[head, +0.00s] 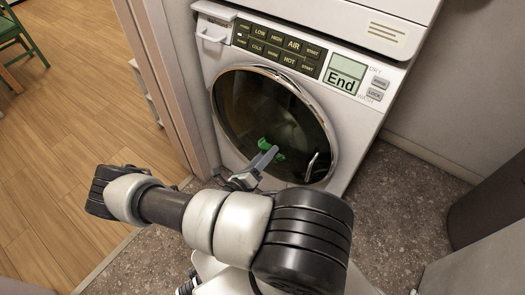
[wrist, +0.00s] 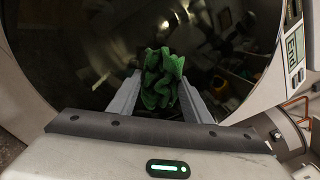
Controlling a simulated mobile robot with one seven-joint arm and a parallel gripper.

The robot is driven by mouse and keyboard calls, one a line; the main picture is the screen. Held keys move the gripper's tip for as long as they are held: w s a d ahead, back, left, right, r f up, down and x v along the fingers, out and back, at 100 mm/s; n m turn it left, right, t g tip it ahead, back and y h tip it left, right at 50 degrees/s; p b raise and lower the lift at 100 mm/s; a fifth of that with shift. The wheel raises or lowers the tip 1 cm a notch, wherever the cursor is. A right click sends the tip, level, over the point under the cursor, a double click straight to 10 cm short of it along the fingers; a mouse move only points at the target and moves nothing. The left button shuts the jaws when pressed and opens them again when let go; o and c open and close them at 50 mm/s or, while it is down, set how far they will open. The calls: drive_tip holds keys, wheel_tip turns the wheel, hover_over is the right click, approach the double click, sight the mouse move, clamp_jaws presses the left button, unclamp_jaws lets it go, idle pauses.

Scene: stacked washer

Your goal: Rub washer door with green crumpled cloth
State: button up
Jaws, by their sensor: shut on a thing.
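The washer door (head: 252,108) is a round dark glass pane with a metallic rim on the front of the white washer. It also fills much of the wrist view (wrist: 75,60). The green crumpled cloth (wrist: 160,78) is bunched between the two fingers of my gripper (wrist: 160,98), which is shut on it. In the head view the cloth (head: 267,146) shows as small green patches around my gripper (head: 266,154), in front of the lower middle of the door. I cannot tell whether the cloth touches the glass.
A door handle (head: 312,167) is at the lower right of the door. A control panel (head: 275,50) with a display reading "End" runs above it. A door frame (head: 160,70) stands at left. A dark bin-like object (head: 490,205) is at right. Speckled floor (head: 405,205) lies open between.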

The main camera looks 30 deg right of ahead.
sight(254, 136)
drive_tip(key=shift+w+d, duration=0.1)
drive_tip(key=shift+w, duration=0.05)
